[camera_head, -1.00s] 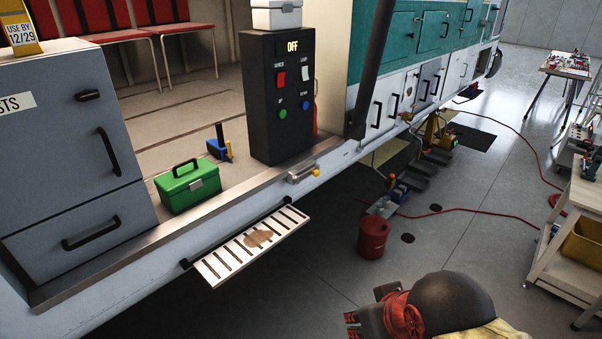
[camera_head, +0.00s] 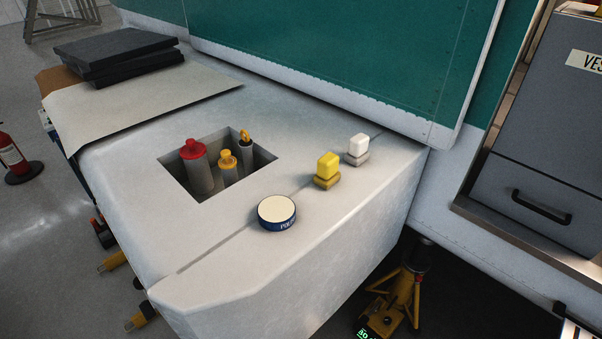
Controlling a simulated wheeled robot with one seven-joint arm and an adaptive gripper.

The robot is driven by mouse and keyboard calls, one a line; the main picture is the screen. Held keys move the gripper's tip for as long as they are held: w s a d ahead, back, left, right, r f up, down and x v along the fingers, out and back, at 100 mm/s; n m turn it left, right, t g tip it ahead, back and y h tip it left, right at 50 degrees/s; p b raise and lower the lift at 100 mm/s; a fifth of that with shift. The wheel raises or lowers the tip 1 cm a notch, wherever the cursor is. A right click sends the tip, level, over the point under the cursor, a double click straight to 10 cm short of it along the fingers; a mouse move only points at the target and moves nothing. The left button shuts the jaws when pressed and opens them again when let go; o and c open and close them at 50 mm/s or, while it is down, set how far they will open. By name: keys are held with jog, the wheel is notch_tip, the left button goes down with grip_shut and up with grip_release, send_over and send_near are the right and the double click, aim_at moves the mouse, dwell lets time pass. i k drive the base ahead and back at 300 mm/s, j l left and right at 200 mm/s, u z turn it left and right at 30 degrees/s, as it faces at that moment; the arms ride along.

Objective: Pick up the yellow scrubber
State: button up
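My gripper is not in view.
A square recess (camera_head: 190,200) left of the scrubber holds red-topped and yellow-topped cylinders (camera_head: 199,165). Dark flat slabs (camera_head: 118,55) lie at the back left. A green wall (camera_head: 340,55) rises behind. A yellow stand (camera_head: 400,290) is below the right edge.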

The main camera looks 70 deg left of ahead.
aim_at(329, 174)
jog(key=k+l+u, duration=0.1)
jog(key=u, duration=2.25)
jog(key=z, duration=1.7)
jog(key=u, duration=1.7)
jog(key=i+l+u, duration=0.4)
jog(key=l, duration=0.25)
